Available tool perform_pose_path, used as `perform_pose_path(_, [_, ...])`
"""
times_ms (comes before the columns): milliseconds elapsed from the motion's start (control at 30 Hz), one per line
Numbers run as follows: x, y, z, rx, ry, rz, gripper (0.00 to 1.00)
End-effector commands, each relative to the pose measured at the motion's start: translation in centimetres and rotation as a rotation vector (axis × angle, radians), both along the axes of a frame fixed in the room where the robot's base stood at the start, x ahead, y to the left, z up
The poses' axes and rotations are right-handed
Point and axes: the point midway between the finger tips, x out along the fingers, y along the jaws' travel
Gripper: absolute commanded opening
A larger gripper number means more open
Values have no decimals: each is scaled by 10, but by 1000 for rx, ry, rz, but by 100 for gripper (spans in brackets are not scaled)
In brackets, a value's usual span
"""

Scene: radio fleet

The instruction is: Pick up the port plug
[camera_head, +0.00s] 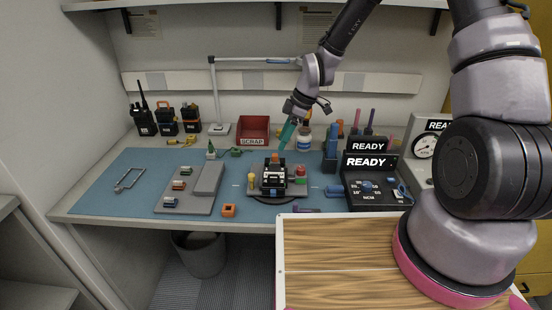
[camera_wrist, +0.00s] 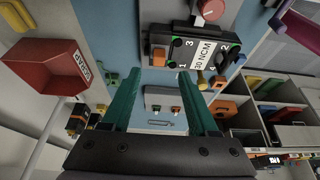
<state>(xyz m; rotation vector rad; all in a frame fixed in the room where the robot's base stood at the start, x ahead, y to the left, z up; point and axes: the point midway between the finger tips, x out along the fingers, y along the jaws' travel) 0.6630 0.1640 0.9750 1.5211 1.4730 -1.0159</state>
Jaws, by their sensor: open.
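No part is marked as the port plug, and I cannot tell for sure which it is. Several small coloured parts, such as one dark and orange part (camera_head: 179,185), sit on a grey tray (camera_head: 206,180) left of centre on the blue mat. A black radio-like unit (camera_head: 274,179) with an orange top stands in a fixture at mid-mat. It also shows at the top of the wrist view (camera_wrist: 190,50), with a small orange piece (camera_wrist: 158,56) on it. My gripper (camera_head: 286,134), with green fingers, is above and behind the unit. In the wrist view its fingers (camera_wrist: 165,103) are apart and empty.
A red scrap bin (camera_head: 254,130) stands behind the mat, left of my gripper. An orange block (camera_head: 229,210) lies at the mat's front. Black gauge boxes (camera_head: 371,180) marked READY stand right. Handheld radios (camera_head: 166,119) stand back left. The mat's left part is mostly clear.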

Motion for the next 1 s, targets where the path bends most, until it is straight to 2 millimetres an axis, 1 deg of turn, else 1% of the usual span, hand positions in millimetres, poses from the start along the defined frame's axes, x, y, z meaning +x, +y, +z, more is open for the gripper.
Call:
perform_pose_path(167, [0,5,-12,0,0,-1,60])
perform_pose_path(433, [2,18,-49,-1,3,-1,60])
perform_pose_path(567, [3,21,-55,-1,-1,-1,60])
perform_pose_path(767, [3,21,-55,-1,-1,-2,60])
perform_pose_path(800, [3,21,-55,-1,-1,-2,45])
perform_pose_path(867, [3,21,-55,-1,-1,-2,22])
perform_pose_path(900, [3,21,-55,-1,-1,-2,6])
perform_pose_path(933, [3,21,-55,-1,-1,-2,0])
perform_pose_path(1000, [3,21,-55,-1,-1,-2,0])
